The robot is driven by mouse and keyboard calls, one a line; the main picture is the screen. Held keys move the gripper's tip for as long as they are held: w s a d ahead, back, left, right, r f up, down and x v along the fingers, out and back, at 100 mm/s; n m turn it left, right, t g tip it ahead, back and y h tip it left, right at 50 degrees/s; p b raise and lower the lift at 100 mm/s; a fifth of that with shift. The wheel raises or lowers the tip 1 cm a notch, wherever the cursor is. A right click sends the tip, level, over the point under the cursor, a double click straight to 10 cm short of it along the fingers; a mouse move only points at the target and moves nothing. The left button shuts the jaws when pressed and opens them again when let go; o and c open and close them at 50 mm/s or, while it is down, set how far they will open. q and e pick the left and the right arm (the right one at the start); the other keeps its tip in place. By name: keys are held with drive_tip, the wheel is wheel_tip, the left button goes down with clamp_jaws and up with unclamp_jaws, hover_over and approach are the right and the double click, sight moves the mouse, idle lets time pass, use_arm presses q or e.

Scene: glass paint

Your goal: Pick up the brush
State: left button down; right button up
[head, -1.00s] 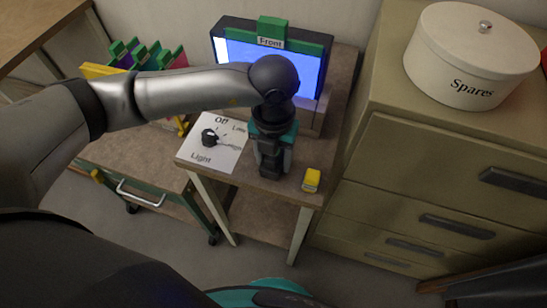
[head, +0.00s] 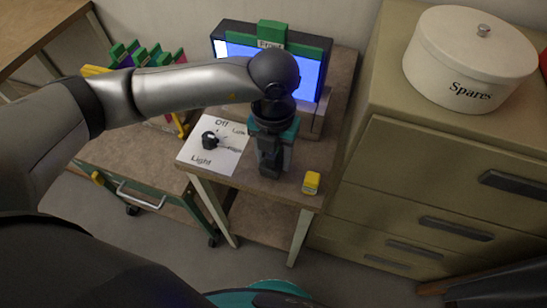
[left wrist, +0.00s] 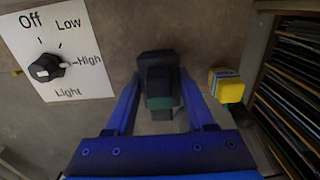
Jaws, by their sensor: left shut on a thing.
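My left gripper (head: 270,165) is over the front part of the small brown table, between the white light-dial sheet and a small yellow block. In the left wrist view its two blue fingers (left wrist: 160,108) close on the sides of a dark, blocky thing with a green band (left wrist: 158,80). This may be the brush, but its bristles are hidden and I cannot tell its full shape. I cannot tell whether it touches the table. My right gripper is out of view.
The yellow block (head: 312,182) stands close to the right of my gripper. The light-dial sheet (head: 200,158) lies to its left, and a monitor (head: 226,49) stands behind. A drawer cabinet (head: 375,165) with a white Spares tin (head: 440,70) is at the right.

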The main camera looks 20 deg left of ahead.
use_arm(q)
wheel_tip(320, 180, up, 18)
drive_tip(key=p, duration=0.2)
drive_tip(key=shift+r, duration=0.2)
drive_tip(key=c, duration=0.8)
unclamp_jaws()
clamp_jaws()
